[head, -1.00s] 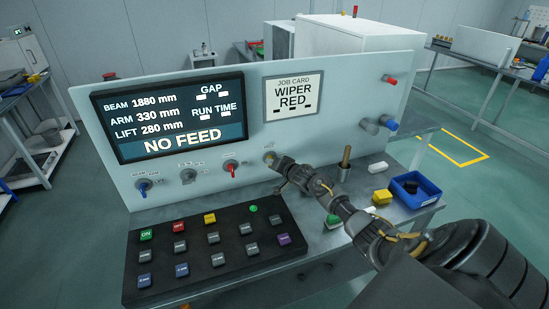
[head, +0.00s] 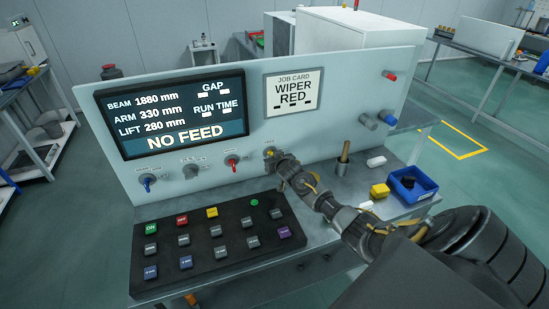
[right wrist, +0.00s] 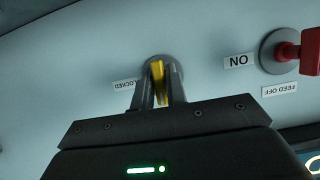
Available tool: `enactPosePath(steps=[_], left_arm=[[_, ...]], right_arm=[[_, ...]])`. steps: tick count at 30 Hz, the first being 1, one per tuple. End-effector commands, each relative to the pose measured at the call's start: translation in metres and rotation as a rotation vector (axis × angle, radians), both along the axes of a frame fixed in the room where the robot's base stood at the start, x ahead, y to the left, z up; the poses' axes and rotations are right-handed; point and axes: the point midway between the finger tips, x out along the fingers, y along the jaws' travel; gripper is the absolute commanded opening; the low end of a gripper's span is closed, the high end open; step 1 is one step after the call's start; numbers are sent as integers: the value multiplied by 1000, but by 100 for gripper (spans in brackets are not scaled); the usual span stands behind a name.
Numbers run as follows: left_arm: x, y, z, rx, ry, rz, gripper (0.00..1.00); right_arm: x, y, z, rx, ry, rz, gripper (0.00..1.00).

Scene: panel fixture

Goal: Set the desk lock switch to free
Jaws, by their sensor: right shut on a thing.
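The desk lock switch (head: 269,153) is a small yellow lever on a round grey base on the panel, the rightmost of the row of switches. In the right wrist view its yellow lever (right wrist: 158,78) stands between the fingers. A LOCKED label (right wrist: 126,84) shows upside down beside it. My right gripper (head: 276,158) reaches the panel from the right and is shut on the lever; its fingers (right wrist: 160,96) lie on both sides of it. The gripper covers part of the switch and its other markings. My left gripper is not in view.
A red feed switch (head: 232,161) sits just left of the lock switch. A black button box (head: 215,240) lies below. A wooden-handled tool (head: 344,155), a yellow block (head: 380,190) and a blue bin (head: 412,184) are on the desk at right. The display (head: 170,113) reads NO FEED.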

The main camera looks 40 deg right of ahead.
Motion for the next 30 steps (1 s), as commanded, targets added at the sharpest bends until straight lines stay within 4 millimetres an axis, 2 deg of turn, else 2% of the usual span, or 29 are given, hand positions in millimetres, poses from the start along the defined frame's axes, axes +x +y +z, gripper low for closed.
enactPosePath(steps=[17,18,22,30], left_arm=[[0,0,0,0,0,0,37],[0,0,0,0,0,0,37],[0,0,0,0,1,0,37],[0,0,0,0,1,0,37]], right_arm=[[-1,1,-4,-28,19,0,0],[-1,1,-4,-28,19,0,17],[-1,1,-3,-27,17,1,33],[-1,0,-1,-27,13,1,33]])
